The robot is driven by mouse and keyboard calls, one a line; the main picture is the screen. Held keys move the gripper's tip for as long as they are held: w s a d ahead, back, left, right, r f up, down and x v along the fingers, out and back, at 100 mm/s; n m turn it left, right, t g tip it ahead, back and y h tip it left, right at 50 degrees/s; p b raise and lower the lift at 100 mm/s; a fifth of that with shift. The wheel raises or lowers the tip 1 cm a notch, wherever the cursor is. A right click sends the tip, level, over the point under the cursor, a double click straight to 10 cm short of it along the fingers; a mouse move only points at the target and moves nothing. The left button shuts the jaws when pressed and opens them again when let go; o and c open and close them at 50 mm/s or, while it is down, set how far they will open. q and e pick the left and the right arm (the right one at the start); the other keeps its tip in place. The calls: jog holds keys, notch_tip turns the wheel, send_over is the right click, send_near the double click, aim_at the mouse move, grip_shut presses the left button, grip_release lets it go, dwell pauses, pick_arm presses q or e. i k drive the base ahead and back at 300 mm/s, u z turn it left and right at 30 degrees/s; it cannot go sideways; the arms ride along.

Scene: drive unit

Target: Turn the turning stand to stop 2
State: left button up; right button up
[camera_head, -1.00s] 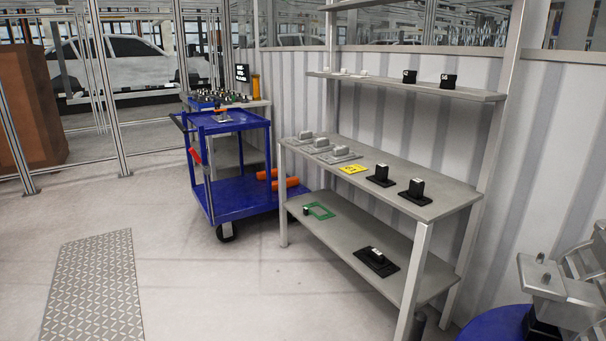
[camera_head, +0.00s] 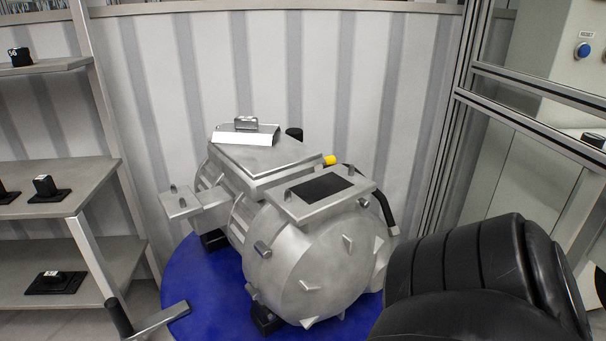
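The turning stand shows as a round blue plate (camera_head: 190,275) at the lower middle of the head view. A large grey drive unit (camera_head: 315,270) sits on it, with its round finned end facing me. A grey crank arm with a black upright grip (camera_head: 119,317) reaches out at the plate's lower left. No stop number can be read on the stand. A thick black ribbed shape, which I cannot identify for sure, covers the lower right and hides the plate's right side. Neither of my grippers is in view.
A grey shelf rack (camera_head: 70,197) with small black parts stands at the left. A corrugated wall (camera_head: 380,90) closes off the back. At the right is a metal frame (camera_head: 530,130) with a cabinet and blue button (camera_head: 583,50) behind it.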

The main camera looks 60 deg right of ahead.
aim_at(284, 244)
jog(key=z, duration=1.3)
jog(key=k, duration=1.15)
jog(key=u, duration=1.5)
jog(key=i, duration=0.6)
jog(key=u, duration=0.55)
jog(key=i, duration=1.2)
jog(key=z, duration=1.1)
jog(key=i, duration=0.8)
jog(key=z, duration=0.95)
